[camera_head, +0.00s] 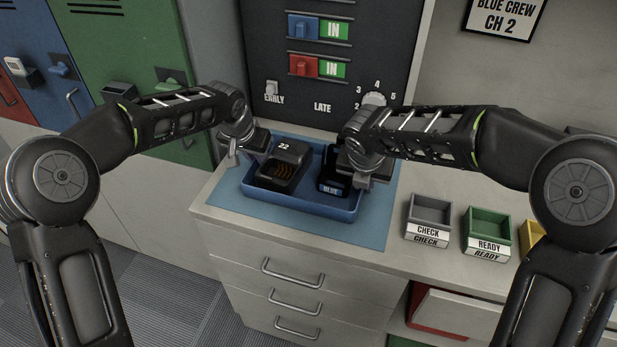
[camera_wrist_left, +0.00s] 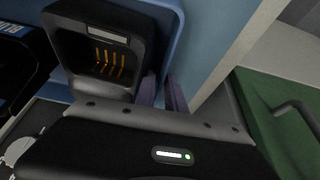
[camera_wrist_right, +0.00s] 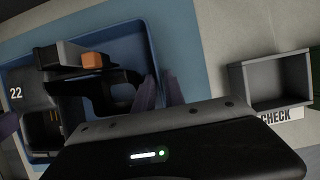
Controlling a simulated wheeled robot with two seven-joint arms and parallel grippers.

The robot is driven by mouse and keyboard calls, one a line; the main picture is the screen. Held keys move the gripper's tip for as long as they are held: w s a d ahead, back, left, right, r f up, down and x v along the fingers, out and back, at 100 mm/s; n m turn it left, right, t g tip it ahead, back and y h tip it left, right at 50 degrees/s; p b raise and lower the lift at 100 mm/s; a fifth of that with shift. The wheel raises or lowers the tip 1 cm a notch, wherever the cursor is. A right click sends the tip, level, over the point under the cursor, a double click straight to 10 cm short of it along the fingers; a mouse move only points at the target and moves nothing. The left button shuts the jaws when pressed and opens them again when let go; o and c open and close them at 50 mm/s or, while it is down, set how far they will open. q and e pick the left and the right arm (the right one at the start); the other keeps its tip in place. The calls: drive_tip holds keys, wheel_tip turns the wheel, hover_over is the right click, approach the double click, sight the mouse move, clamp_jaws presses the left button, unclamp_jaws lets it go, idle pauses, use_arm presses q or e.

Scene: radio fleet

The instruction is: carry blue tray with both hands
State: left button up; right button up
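The blue tray (camera_head: 340,213) sits on a light blue mat on the counter. It holds a black charger marked 22 (camera_head: 284,166) and a dark item labelled BLUE (camera_head: 331,184). My left gripper (camera_head: 245,152) is at the tray's left end; in the left wrist view its purple fingers (camera_wrist_left: 163,92) stand close together on either side of the tray wall. My right gripper (camera_head: 360,180) is at the right end, partly hiding that wall; in the right wrist view its fingers (camera_wrist_right: 160,92) are close on both sides of the rim. The fingertips' lowest parts are hidden.
A grey CHECK bin (camera_head: 430,212) and a green READY bin (camera_head: 488,226) stand right of the mat (camera_head: 377,232), with a yellow bin beyond. A dark panel (camera_head: 330,75) with switches rises behind the tray. Lockers (camera_head: 125,60) are at left; drawers (camera_head: 290,290) are below.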

use_arm(q)
clamp_jaws()
use_arm(e)
clamp_jaws()
use_arm(q)
drive_tip(key=shift+w+r, duration=0.1)
drive_tip(key=shift+r, duration=0.05)
use_arm(e)
drive_tip(key=shift+r, duration=0.15)
idle(1.1)
